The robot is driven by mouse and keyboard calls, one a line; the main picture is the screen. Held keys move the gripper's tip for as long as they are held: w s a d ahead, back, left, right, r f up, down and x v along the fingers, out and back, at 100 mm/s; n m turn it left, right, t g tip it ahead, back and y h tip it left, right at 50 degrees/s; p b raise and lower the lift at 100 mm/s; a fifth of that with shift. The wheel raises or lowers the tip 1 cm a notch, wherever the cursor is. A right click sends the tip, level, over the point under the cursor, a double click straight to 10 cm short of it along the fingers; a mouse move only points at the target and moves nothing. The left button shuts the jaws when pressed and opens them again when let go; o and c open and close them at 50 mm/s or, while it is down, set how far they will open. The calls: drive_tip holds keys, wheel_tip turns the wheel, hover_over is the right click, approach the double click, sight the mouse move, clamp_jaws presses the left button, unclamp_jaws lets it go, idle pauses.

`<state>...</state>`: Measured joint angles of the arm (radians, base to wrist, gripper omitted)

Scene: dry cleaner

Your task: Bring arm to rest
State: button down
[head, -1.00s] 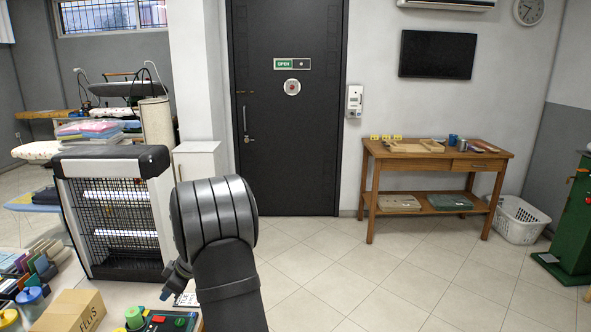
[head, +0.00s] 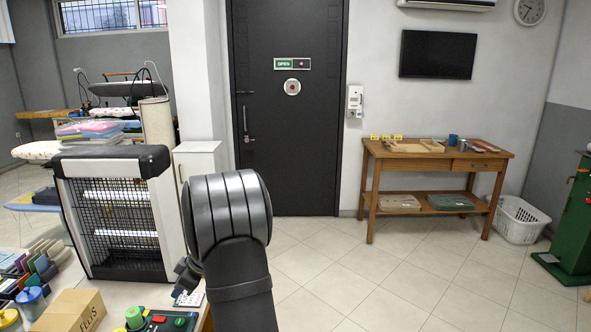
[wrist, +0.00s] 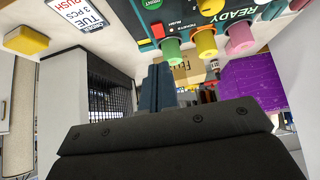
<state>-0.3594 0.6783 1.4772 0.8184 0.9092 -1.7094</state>
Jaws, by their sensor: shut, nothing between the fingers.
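My arm rises at the bottom middle of the head view, with a thick dark joint on top. In the head view only a small dark part of the wrist shows left of that joint, and the fingertips are hidden. In the wrist view my gripper (wrist: 157,85) is shut and empty, its two dark fingers together. The fingers are apart from the things around them, as far as the view shows.
The wrist view shows a yellow block (wrist: 27,41) and purple block (wrist: 252,82). The floor (head: 345,275) to the right is clear.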

drive_tip(key=x, duration=0.7)
drive_tip(key=shift+a+r, duration=0.3)
drive_tip(key=shift+a, duration=0.1)
drive_tip(key=shift+w+a+r, duration=0.1)
drive_tip(key=shift+a+r, duration=0.25)
drive_tip(key=shift+r, duration=0.25)
drive_tip(key=d+r+h, duration=0.4)
drive_tip(key=r, duration=1.3)
drive_tip(key=x, duration=0.8)
drive_tip(key=shift+d, duration=0.35)
drive_tip(key=c, duration=2.1)
unclamp_jaws()
drive_tip(key=shift+f, duration=0.15)
